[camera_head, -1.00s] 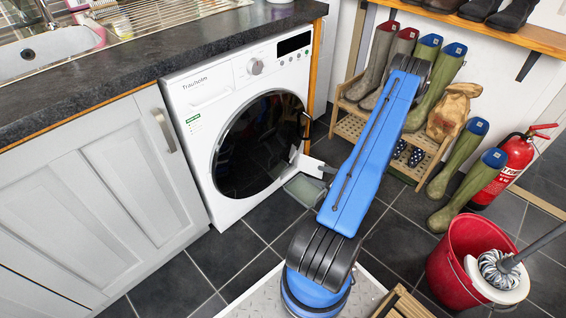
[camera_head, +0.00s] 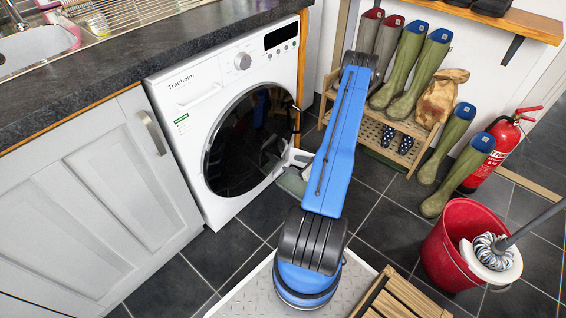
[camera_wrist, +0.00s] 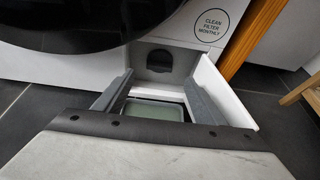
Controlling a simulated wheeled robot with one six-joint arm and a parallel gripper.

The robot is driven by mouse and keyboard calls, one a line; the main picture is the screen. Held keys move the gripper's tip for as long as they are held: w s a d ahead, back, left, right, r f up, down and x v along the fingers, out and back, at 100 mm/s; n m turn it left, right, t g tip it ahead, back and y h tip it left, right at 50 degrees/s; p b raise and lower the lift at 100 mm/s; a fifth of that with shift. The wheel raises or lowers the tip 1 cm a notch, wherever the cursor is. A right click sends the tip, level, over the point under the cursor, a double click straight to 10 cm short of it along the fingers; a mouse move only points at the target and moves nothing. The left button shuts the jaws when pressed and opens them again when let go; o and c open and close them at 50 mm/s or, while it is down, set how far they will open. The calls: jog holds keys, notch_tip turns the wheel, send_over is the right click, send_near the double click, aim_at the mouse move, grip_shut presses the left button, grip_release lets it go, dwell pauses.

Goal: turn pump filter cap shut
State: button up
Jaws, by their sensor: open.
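The pump filter recess shows in the wrist view in the washing machine's lower front, with a dark round filter opening or cap (camera_wrist: 159,61) at its back. I cannot tell whether a cap is seated or how it is turned. The white flap (camera_wrist: 222,92) is at the right side of the recess. My gripper (camera_wrist: 157,88) is open, its two grey fingers spread either side of the recess, pointing at it, nothing between them. A shallow tray with greenish contents (camera_wrist: 153,111) lies below the fingers. In the head view the tray (camera_head: 292,183) is partly hidden by my arm.
The washing machine (camera_head: 190,130) stands left of my arm. A boot rack (camera_head: 375,140) with wellies is behind it. A red bucket with a mop (camera_head: 445,255) and a fire extinguisher (camera_head: 497,155) stand right.

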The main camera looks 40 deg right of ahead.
jog(key=x, duration=0.7)
jog(key=shift+w, duration=0.3)
jog(key=shift+f, duration=0.1)
jog(key=shift+c, duration=0.6)
jog(key=c, duration=0.9)
